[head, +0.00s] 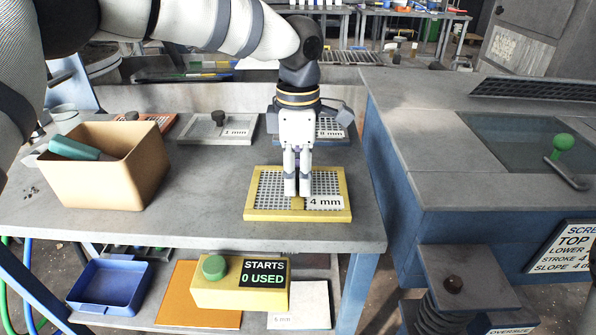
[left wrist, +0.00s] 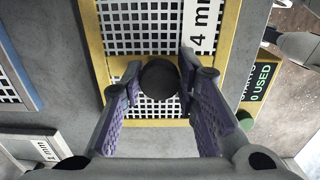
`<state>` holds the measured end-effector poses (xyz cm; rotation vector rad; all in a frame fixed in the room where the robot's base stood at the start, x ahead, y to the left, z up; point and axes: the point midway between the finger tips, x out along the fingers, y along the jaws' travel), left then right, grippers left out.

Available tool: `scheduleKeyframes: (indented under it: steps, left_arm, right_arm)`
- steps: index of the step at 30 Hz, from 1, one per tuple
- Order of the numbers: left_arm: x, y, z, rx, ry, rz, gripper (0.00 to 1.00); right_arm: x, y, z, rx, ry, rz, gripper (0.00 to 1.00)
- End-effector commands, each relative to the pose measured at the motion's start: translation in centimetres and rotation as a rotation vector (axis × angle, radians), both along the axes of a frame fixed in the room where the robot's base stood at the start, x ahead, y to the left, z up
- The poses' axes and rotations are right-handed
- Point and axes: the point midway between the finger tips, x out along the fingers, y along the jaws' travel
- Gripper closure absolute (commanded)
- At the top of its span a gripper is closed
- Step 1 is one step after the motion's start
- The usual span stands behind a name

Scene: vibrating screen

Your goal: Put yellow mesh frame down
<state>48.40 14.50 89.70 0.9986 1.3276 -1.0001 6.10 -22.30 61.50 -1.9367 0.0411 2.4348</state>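The yellow mesh frame (head: 262,214), with a white "4 mm" label, lies flat at the right front of the grey table; any small gap beneath it cannot be made out. My left gripper (head: 298,190) points straight down at the middle of the frame. In the left wrist view, the gripper's two fingers (left wrist: 160,75) are on either side of the frame's dark round knob (left wrist: 160,78) and appear to be shut on it. The yellow rim also shows there (left wrist: 95,50).
A blue "8 mm" frame (head: 333,137) is close behind, a grey "1 mm" frame (head: 190,130) further left. A tan box (head: 128,177) stands at left. The blue-grey screen machine (head: 425,160) rises at right. A yellow button box (head: 214,293) sits on the shelf below. Bare tabletop lies left of the frame.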

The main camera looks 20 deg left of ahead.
Motion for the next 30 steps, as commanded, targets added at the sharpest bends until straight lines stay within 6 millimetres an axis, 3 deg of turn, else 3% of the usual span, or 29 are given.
scheduleKeyframes:
  steps: [12,24,30]
  left_arm:
    - [0.1,0.0,0.7,0.0,-0.003,0.0,0.54]
    - [0.1,0.0,10.4,-0.001,-0.001,0.0,0.54]
    - [0.0,0.0,12.3,0.0,0.001,0.0,0.54]
  right_arm:
    - [0.0,0.0,0.0,0.0,0.0,0.0,0.57]
    - [-0.5,0.0,-0.5,0.0,0.017,0.0,0.57]
    - [-0.6,0.0,-0.5,0.0,0.02,0.0,0.57]
